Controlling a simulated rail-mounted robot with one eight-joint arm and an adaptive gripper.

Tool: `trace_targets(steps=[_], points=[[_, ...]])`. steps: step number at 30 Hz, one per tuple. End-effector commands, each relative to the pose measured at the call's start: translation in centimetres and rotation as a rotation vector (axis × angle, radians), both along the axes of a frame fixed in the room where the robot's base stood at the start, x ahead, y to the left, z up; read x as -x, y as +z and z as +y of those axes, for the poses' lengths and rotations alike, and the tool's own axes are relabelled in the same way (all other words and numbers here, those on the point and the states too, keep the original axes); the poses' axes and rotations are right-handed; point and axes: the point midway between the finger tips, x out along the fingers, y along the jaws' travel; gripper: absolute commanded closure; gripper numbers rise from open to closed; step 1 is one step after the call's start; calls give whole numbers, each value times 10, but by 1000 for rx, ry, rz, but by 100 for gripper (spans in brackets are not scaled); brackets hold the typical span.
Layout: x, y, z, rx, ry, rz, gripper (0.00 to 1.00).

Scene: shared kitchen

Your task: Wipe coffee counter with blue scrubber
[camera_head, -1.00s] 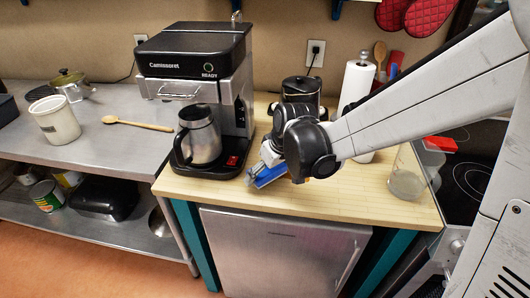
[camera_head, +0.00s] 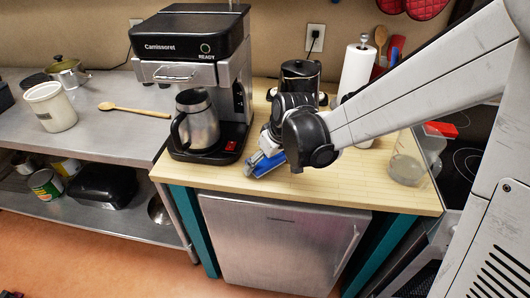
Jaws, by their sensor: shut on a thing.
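The coffee counter (camera_head: 355,190) is a light wooden top above a small steel fridge. My gripper (camera_head: 262,158) is low over the counter, just right of the coffee maker's base. It is shut on the blue scrubber (camera_head: 267,165), which shows as a blue strip at or just above the wood. My wrist hides much of the gripper and part of the scrubber. Whether the scrubber touches the counter cannot be told for sure.
The coffee maker (camera_head: 190,48) with a steel carafe (camera_head: 199,122) stands close at left. A dark kettle (camera_head: 300,78), a paper towel roll (camera_head: 357,68) and a clear container (camera_head: 405,165) stand behind and right. The counter's front strip is clear.

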Motion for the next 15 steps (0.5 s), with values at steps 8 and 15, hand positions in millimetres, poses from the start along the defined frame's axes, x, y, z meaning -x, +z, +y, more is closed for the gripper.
trace_targets(steps=[8,15], points=[[0,-4,0,0,0,0,60],[0,-7,0,0,0,0,60]])
